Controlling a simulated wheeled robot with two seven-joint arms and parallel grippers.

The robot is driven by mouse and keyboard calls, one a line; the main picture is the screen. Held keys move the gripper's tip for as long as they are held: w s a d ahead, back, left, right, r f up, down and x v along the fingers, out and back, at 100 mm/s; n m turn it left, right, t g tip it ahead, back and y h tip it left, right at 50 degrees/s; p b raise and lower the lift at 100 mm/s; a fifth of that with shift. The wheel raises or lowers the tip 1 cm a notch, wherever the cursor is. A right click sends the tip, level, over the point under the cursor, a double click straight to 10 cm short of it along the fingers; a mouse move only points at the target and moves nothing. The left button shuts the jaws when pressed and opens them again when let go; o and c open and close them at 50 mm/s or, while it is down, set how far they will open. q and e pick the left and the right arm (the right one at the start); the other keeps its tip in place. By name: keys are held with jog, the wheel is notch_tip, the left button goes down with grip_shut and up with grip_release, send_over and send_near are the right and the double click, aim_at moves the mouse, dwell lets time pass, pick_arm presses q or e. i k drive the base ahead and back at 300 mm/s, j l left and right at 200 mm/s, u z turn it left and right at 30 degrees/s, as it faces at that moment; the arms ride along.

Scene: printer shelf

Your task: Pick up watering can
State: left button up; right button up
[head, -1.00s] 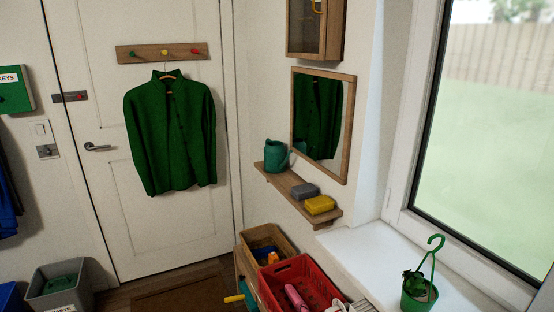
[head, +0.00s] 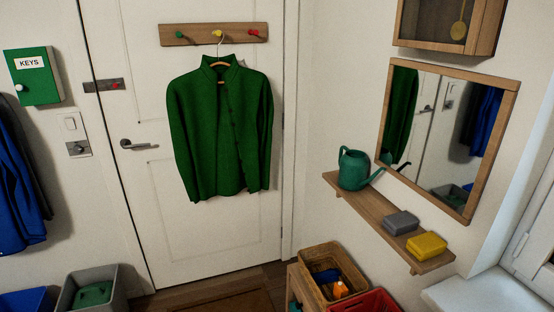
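The teal green watering can (head: 354,169) stands upright at the left end of a narrow wooden wall shelf (head: 372,207), below the mirror. Its spout points right, toward the mirror. A grey box (head: 401,222) and a yellow box (head: 426,245) lie on the same shelf to the right, apart from the can. Neither of my grippers shows in the head view.
A wooden-framed mirror (head: 446,135) hangs just above the shelf. Below stand a wicker basket (head: 318,258) and a red crate (head: 366,302). A white window sill (head: 485,296) is at lower right. A green jacket (head: 220,130) hangs on the door.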

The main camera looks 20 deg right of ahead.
aim_at(354, 164)
jog(key=i+j, duration=0.1)
jog(key=i, duration=0.6)
jog(key=i+j, duration=0.1)
jog(key=i, duration=0.6)
